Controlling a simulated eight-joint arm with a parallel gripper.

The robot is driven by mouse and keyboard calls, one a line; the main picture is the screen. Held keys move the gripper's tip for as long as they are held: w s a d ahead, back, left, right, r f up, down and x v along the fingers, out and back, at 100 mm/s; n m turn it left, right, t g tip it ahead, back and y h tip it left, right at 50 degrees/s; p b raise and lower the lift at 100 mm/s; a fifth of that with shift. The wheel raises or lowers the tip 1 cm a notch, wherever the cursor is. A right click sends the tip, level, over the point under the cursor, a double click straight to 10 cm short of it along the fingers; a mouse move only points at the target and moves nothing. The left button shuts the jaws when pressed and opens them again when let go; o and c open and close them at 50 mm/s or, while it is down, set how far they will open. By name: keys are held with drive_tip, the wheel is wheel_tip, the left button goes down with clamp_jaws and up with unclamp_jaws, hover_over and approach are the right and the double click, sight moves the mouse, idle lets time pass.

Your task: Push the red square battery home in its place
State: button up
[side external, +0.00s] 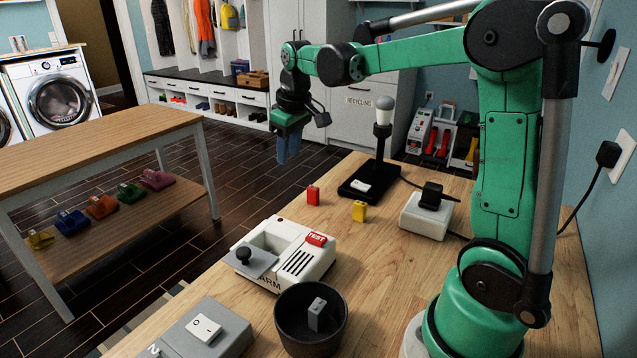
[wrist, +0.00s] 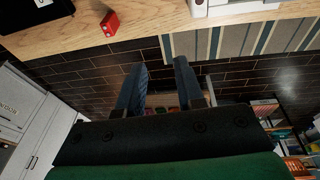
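The red square battery (side external: 313,195) stands on the wooden worktop near its far edge, between the white alarm unit and the lamp. It also shows in the wrist view (wrist: 110,24). The white alarm unit (side external: 318,262) has a red TEST button, dark slots and a grey plate (side external: 254,262) with a black knob at its left end. I cannot tell whether a battery lies in its recess. My gripper (side external: 287,158) hangs in the air beyond the worktop's far edge, apart from the red battery. In the wrist view its two fingers (wrist: 158,70) are spread with nothing between them.
A yellow battery (side external: 359,211) stands near the lamp's black base (side external: 362,184). A grey battery (side external: 316,314) is in the black bin (side external: 284,325). A switch box (side external: 204,330) is at front left, a white socket box (side external: 426,220) at right. Worktop between red battery and alarm is clear.

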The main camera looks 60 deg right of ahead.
drive_tip(key=g+y, duration=0.1)
drive_tip(key=g, duration=0.1)
hover_over(313, 188)
wheel_tip(313, 188, down, 5)
drive_tip(key=shift+a+f, duration=0.1)
drive_tip(key=shift+f, duration=0.05)
drive_tip(key=shift+d+f, duration=0.2)
drive_tip(key=shift+f, duration=3.95)
clamp_jaws()
drive_tip(key=shift+r, duration=0.15)
drive_tip(key=shift+r, duration=2.9)
